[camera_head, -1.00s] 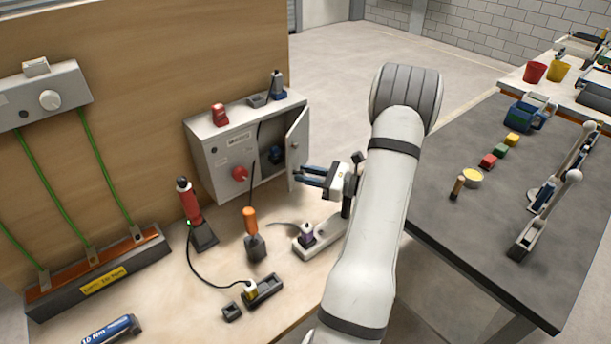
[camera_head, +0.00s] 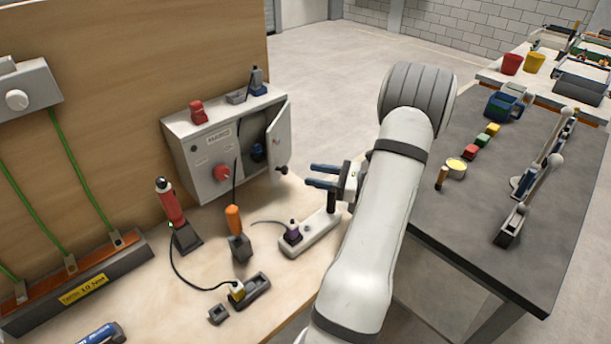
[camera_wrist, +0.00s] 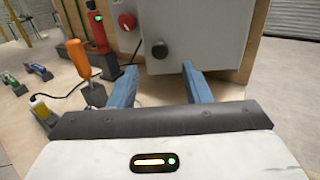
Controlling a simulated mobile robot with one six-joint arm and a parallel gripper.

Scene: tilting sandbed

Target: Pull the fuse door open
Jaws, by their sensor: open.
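The grey fuse box (camera_head: 198,150) stands on the bench against the wooden panel. Its door (camera_head: 279,138) is hinged out at the right and stands open, showing the dark inside. A dark knob (camera_head: 283,170) is low on the door. It also shows as a round black knob (camera_wrist: 160,49) on the pale door face in the wrist view. My gripper (camera_head: 310,175) is open and empty just right of the door, apart from the knob. In the wrist view, my blue fingers (camera_wrist: 161,72) are spread either side below the knob.
A red tool (camera_head: 170,203), an orange-handled tool (camera_head: 233,220) and a power strip (camera_head: 310,232) stand on the bench near my gripper. A cable runs across the bench to a yellow plug (camera_head: 237,290). A dark table (camera_head: 480,230) with small blocks is at the right.

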